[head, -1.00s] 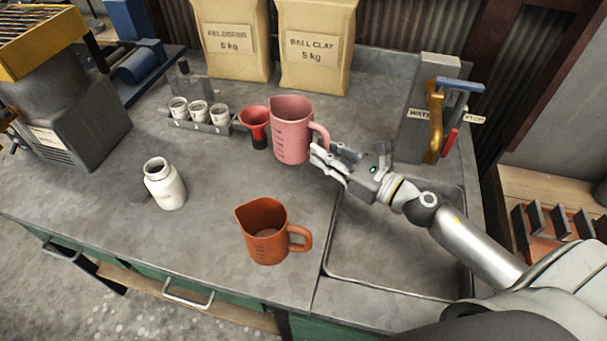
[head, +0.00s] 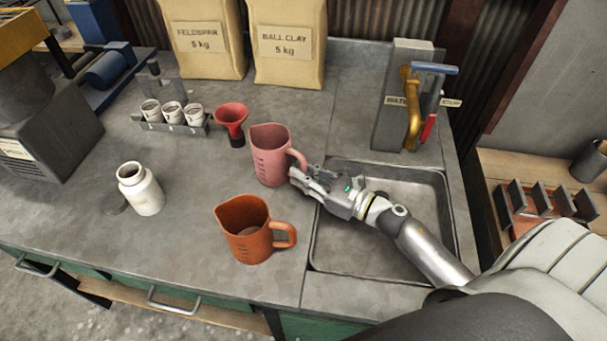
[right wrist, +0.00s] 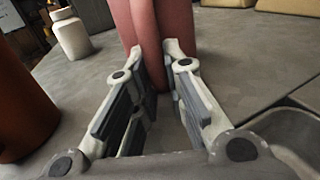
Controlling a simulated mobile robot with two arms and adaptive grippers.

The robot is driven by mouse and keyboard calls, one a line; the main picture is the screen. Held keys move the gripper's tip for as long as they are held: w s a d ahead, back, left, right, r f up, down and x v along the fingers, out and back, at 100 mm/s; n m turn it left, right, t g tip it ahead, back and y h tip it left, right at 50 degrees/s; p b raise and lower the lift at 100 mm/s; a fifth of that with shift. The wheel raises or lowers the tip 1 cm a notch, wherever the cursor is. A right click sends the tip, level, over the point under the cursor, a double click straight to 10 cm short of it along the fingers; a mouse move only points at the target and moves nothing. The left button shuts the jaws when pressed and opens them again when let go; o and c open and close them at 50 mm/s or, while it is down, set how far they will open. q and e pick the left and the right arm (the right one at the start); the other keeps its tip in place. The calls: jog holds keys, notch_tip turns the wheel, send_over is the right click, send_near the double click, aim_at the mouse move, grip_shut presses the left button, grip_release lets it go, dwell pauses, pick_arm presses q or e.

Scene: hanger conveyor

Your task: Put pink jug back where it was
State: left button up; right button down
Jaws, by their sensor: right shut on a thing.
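The pink jug (head: 269,158) is upright at the worktop, left of the sink, with its handle towards my right arm. My right gripper (head: 299,177) is shut on its handle. The right wrist view shows the handle (right wrist: 149,45) between the two fingers (right wrist: 163,72). I cannot tell for certain whether the jug's base touches the worktop. My left gripper is not in view.
A red funnel (head: 232,118) stands behind and left of the pink jug. A rack of small white jars (head: 172,125) is farther left. A white bottle (head: 141,190) stands at left. The sink (head: 340,243) and gold tap (head: 411,105) are at right.

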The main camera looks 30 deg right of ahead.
jog(key=shift+f, duration=0.2)
jog(key=c, duration=1.5)
grip_release()
jog(key=shift+r, duration=0.2)
jog(key=shift+s+d+f, duration=0.1)
jog(key=shift+s, duration=0.1)
jog(key=shift+b+v, duration=1.6)
jog(key=shift+v, duration=4.2)
jog(key=shift+w, duration=0.1)
